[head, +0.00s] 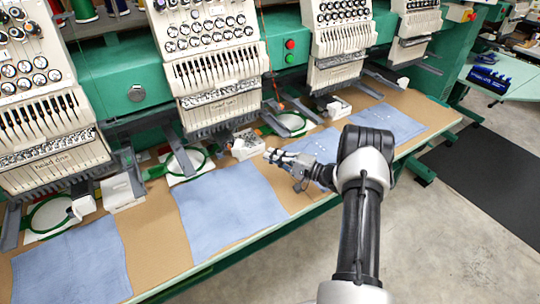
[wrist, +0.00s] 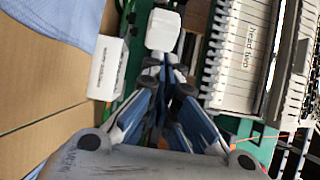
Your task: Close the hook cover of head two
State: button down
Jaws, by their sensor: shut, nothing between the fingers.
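Head two (head: 222,95) is the second cream embroidery head from the left; its "head two" label shows in the wrist view (wrist: 246,45). Below it in the head view is a small white hook housing (head: 246,145), whose details are too small to read. In the wrist view a white rounded cover plate (wrist: 163,30) lies just beyond my fingertips, beside a white box with small print (wrist: 107,68). I cannot tell whether the cover is open, or whether my fingers touch it. My gripper (head: 272,156) is shut and empty, in front of the housing; its fingers meet in the wrist view (wrist: 166,75).
Blue cloth pieces (head: 232,205) lie on the tan table (head: 145,245). A green hoop (head: 188,162) is left of the housing and another hoop (head: 290,124) right. Head one (head: 45,130) and head three (head: 340,45) flank it. Grey brackets jut out under the heads.

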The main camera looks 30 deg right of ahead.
aim_at(246, 153)
jog(key=b+x, duration=0.1)
jog(key=x, duration=0.6)
jog(key=shift+b, duration=0.3)
jog(key=shift+a+m+t+h+p, duration=0.5)
jog(key=shift+m+h+p, duration=0.1)
jog(key=shift+h+p, duration=0.3)
jog(key=shift+s+a+r+m+t+h+p, duration=0.1)
jog(key=shift+s+a+m+t+h+p, duration=0.15)
jog(key=shift+a+m+t+h+p, duration=0.35)
jog(key=m+h, duration=0.1)
jog(key=a+m+h+p, duration=0.1)
jog(key=h, duration=0.1)
jog(key=shift+s+a, duration=0.2)
jog(key=shift+a, duration=1)
jog(key=shift+w+a+b, duration=0.15)
jog(key=shift+a+b, duration=0.3)
jog(key=shift+a, duration=0.25)
jog(key=shift+a, duration=0.1)
jog(key=shift+a, duration=0.1)
